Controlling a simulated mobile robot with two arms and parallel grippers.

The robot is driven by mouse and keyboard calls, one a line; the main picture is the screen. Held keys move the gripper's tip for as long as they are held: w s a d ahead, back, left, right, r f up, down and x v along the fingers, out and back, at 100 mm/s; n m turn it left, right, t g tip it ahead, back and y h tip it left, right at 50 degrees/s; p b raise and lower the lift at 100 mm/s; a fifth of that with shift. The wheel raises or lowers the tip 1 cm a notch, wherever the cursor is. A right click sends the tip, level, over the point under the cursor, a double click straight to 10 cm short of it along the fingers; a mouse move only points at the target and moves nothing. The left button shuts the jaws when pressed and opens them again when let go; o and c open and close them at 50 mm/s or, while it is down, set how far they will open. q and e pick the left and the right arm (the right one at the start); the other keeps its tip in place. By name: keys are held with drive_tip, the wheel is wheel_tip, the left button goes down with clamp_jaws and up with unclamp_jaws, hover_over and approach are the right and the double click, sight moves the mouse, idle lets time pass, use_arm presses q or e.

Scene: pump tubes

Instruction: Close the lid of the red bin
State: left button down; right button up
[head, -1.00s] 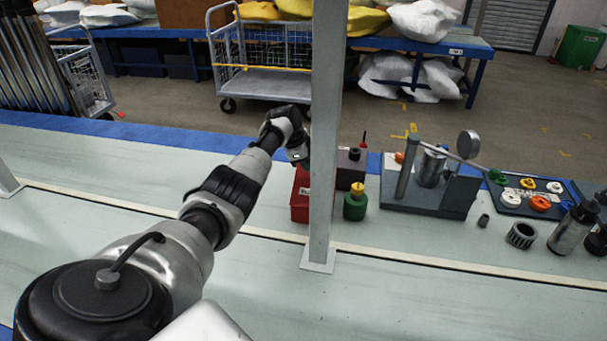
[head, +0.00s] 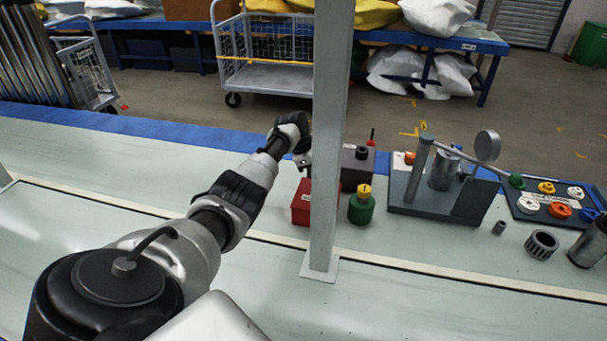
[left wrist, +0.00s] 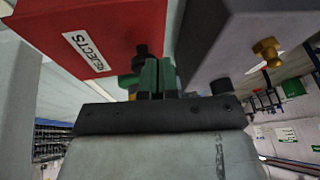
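The red bin (head: 301,203) stands on the bench, partly hidden behind the grey post; the position of its lid cannot be made out in the head view. In the left wrist view the bin's red face (left wrist: 95,35) with a "REJECTS" label fills the upper left. My left gripper (left wrist: 160,75) points into the gap between the bin and a dark grey box. Its two fingers look together with nothing between them. In the head view its wrist is just above and behind the bin, with the fingers mostly hidden by the post. My right gripper is not in view.
The grey upright post (head: 329,150) stands just right of my left forearm. A green bottle with a yellow cap (head: 362,206), the dark grey box (head: 355,168) and a grey fixture (head: 440,190) stand right of the bin. The bench left of my arm is clear.

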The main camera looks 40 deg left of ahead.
use_arm(q)
drive_tip(key=shift+f, duration=0.2)
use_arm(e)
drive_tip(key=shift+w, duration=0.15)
use_arm(q)
drive_tip(key=shift+s, duration=0.1)
drive_tip(key=shift+r, duration=0.1)
drive_tip(key=p+v, duration=0.1)
drive_tip(key=v, duration=0.2)
drive_tip(key=shift+a+r, duration=0.2)
drive_tip(key=shift+r, duration=0.1)
drive_tip(key=v, duration=0.7)
drive_tip(key=shift+p, duration=0.45)
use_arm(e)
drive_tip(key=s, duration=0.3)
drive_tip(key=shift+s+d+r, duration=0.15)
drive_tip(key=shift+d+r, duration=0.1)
use_arm(q)
drive_tip(key=shift+s, duration=0.1)
